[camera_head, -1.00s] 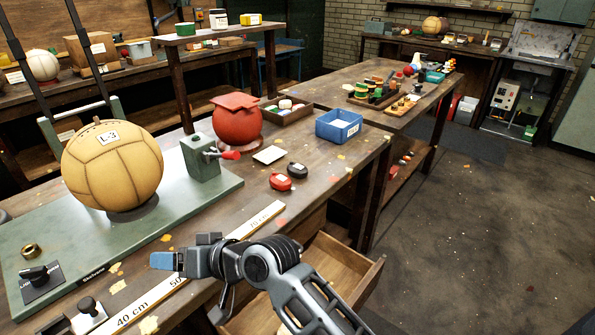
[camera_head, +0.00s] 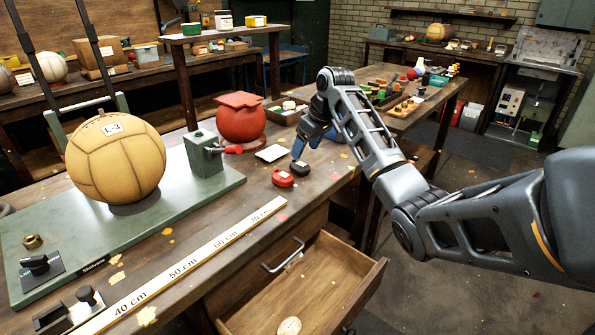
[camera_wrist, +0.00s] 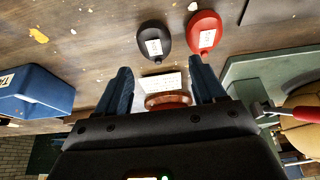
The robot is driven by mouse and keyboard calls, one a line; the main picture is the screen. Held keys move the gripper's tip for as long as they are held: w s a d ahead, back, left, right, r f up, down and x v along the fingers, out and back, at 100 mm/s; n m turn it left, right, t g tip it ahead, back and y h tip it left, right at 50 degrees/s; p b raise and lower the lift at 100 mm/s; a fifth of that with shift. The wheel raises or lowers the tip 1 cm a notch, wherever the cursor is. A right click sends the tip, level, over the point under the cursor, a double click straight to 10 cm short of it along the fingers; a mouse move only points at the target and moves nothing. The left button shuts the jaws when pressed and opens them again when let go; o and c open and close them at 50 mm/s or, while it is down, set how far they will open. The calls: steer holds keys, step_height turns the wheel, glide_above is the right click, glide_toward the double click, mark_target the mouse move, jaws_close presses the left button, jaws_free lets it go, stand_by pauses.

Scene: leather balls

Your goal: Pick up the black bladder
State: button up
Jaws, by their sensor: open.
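The black bladder (camera_head: 300,168) lies flat on the workbench, right beside the red bladder (camera_head: 283,179). In the wrist view the black bladder (camera_wrist: 153,42), with a white label, lies just beyond my fingertips, left of the red bladder (camera_wrist: 203,34). My gripper (camera_head: 305,150) points down above the bench, close to the black bladder. In the wrist view my gripper (camera_wrist: 160,68) has its two blue fingers wide apart with nothing held between them. A white card (camera_wrist: 160,82) and part of the red ball show below, between the fingers.
A blue bin (camera_wrist: 35,92) stands at the left in the wrist view; my arm mostly hides it in the head view. An open drawer (camera_head: 285,300) juts out below the bench front.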

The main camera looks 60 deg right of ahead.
mark_target(301, 164)
steer(key=shift+s+d+f, duration=0.1)
steer(key=shift+d+f, duration=0.1)
steer(key=p+x, duration=0.1)
steer(key=x, duration=0.6)
steer(key=shift+s+d+f, duration=0.1)
steer(key=shift+f, duration=0.1)
steer(key=shift+c, duration=0.3)
steer(key=c, duration=0.8)
